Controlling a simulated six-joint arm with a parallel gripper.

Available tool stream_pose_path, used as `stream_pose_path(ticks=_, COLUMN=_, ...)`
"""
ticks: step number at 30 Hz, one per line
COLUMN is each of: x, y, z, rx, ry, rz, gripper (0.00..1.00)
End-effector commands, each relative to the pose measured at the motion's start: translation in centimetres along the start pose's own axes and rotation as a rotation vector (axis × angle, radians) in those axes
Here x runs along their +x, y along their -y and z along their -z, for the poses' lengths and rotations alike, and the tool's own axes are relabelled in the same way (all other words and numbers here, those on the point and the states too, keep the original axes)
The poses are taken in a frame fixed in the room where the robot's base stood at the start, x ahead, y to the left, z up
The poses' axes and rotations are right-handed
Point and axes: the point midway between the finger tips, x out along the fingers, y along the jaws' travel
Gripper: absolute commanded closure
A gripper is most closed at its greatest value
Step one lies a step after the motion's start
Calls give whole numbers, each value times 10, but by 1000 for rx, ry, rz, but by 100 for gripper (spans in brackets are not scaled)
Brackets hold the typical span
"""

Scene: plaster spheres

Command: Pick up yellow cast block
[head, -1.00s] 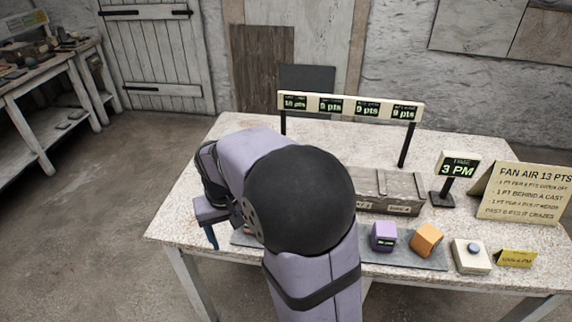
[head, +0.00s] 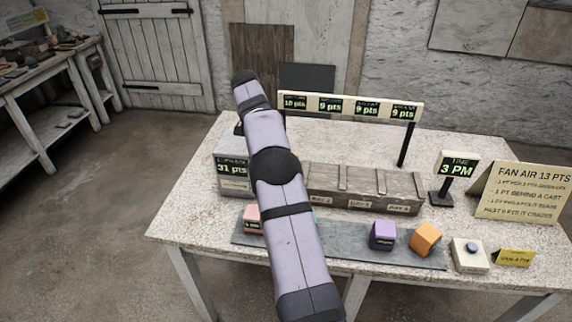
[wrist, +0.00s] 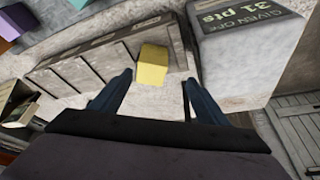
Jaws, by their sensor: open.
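The yellow cast block (wrist: 152,67) shows in the wrist view, at the end of the wooden slotted crate (wrist: 75,75) near the grey box. It appears to rest in or on the crate's end bay; I cannot tell how deep. In the head view my arm hides it. My gripper (wrist: 158,77) is open and empty, its two blue fingers apart on either side of the block in the picture, with no contact visible. In the head view my gripper is hidden behind my arm.
A grey box reading 31 pts (head: 232,172) stands close beside the crate (head: 365,190). Pink (head: 252,219), purple (head: 382,235) and orange (head: 427,240) blocks sit on or by the dark mat (head: 345,250). A display rail (head: 350,106) stands behind. Signs and a button box (head: 470,254) are at right.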

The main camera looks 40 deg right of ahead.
Motion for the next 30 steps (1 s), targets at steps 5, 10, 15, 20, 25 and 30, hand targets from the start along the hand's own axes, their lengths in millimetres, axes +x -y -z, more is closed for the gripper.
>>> stream_pose_path(ticks=5, x=33, y=-12, z=7, rx=45, ry=2, rz=-32, gripper=31)
stream_pose_path(ticks=10, x=39, y=-15, z=9, rx=54, ry=1, rz=-37, gripper=31)
stream_pose_path(ticks=15, x=47, y=-15, z=9, rx=53, ry=2, rz=-38, gripper=31)
stream_pose_path(ticks=20, x=58, y=-16, z=9, rx=53, ry=2, rz=-37, gripper=31)
stream_pose_path(ticks=25, x=61, y=-16, z=9, rx=52, ry=2, rz=-37, gripper=31)
stream_pose_path(ticks=30, x=76, y=-17, z=9, rx=51, ry=4, rz=-40, gripper=31)
